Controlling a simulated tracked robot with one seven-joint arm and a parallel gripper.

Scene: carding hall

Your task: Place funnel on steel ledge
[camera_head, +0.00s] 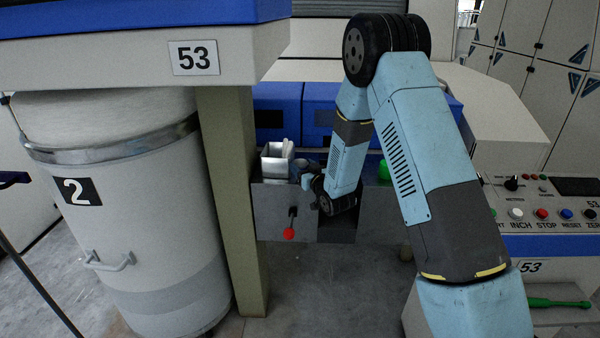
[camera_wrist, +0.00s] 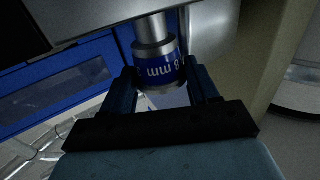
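A narrower steel neck runs on from the band. The rest of its shape is hard to make out. In the head view, my gripper (camera_head: 308,170) is small, low over the steel ledge (camera_head: 272,208), and partly hidden by my arm. I cannot tell whether the funnel touches the ledge.
A pale square container (camera_head: 277,163) stands on the ledge just left of my gripper. A green object (camera_head: 384,170) is to the right, behind my arm. An olive post (camera_head: 232,200) and a white drum (camera_head: 130,220) stand left. A button panel (camera_head: 545,213) is at right.

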